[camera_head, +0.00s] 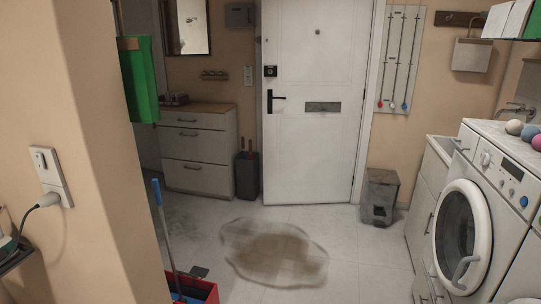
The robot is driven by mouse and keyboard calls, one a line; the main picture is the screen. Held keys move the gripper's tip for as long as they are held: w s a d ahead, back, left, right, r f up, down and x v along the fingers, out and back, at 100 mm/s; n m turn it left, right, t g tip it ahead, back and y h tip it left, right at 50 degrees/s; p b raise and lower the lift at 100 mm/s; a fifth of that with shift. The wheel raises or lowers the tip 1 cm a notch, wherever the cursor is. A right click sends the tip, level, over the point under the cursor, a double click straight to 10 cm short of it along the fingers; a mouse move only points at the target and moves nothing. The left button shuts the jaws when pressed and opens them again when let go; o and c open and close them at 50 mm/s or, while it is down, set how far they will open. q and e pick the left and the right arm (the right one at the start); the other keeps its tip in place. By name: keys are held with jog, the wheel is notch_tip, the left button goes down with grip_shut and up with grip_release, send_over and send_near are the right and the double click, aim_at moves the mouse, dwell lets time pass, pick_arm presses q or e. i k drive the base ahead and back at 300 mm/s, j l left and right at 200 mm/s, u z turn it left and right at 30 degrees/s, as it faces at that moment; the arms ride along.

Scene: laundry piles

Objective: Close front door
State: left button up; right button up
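The white front door (315,145) stands upright at the back centre of the head view. It has a black handle (278,97) on its left side, a black lock (270,71) above that, a dark letter slot (323,107) and a small peephole. A white frame strip shows along its right side. No doorway opening shows beside it, but I cannot tell whether it is fully shut or slightly ajar. Neither of my grippers is in view.
A drawer cabinet (197,150) and dark umbrella bin (247,175) stand left; a grey bin (380,197) and washing machine (475,220) right. A red bucket (195,290) is near a wall corner.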

aim_at(309, 157)
jog(key=i, duration=3.45)
jog(key=i+u, duration=0.2)
jog(key=i, duration=0.3)
jog(key=i+l+u, duration=0.2)
jog(key=i, duration=0.25)
jog(key=i+l+u, duration=0.15)
jog(key=i, duration=0.35)
